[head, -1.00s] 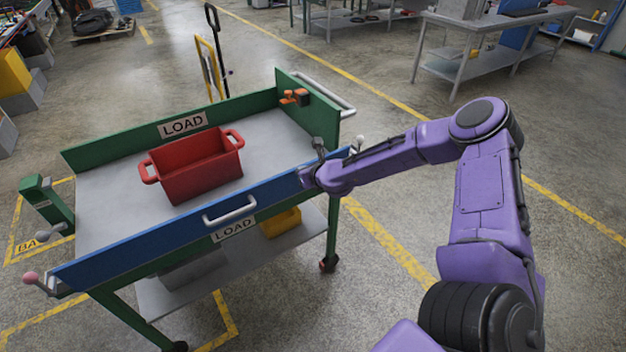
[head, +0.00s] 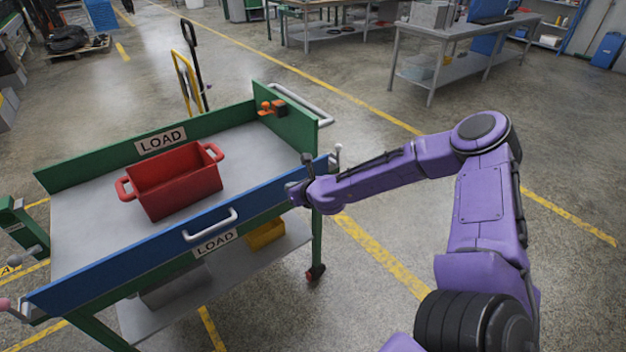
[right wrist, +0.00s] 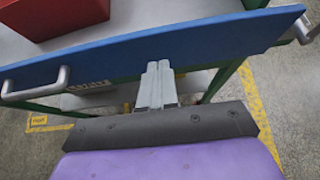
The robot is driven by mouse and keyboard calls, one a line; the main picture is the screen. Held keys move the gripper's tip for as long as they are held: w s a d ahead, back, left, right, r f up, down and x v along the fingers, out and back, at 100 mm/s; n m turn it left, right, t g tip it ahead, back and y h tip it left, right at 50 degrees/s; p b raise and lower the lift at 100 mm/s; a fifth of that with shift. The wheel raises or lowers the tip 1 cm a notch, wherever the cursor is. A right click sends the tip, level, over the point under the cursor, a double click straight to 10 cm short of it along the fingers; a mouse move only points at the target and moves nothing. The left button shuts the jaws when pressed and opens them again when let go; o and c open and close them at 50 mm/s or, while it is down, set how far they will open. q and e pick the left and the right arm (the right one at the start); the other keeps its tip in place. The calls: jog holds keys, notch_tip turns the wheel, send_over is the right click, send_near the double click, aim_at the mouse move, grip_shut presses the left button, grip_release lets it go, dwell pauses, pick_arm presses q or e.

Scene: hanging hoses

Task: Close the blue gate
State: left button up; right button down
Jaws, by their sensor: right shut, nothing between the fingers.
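The blue gate (head: 130,260) is a long panel with a grey handle (head: 210,226) along the near side of a green cart. It looks roughly upright; any slight tilt I cannot tell. It also crosses the right wrist view (right wrist: 220,45). My right gripper (head: 292,194) is at the near face of the gate, towards its right end. In the right wrist view its fingers (right wrist: 158,70) are together and empty, overlapping the gate's lower edge. Whether they touch it I cannot tell. My left gripper is not in view.
A red bin (head: 175,185) stands on the cart's grey deck (head: 85,215). A grey-knobbed lever (head: 337,150) is at the gate's right end, a pink knob (head: 4,303) at its left. A yellow bin (head: 266,234) sits on the lower shelf.

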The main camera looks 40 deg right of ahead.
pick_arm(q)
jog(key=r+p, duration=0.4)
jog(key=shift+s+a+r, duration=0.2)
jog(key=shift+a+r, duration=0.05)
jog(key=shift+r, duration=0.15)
pick_arm(e)
jog(key=s+a+r, duration=0.1)
jog(key=s+r, duration=0.5)
jog(key=shift+r, duration=0.35)
jog(key=shift+w+a, duration=0.1)
jog(key=shift+w, duration=0.05)
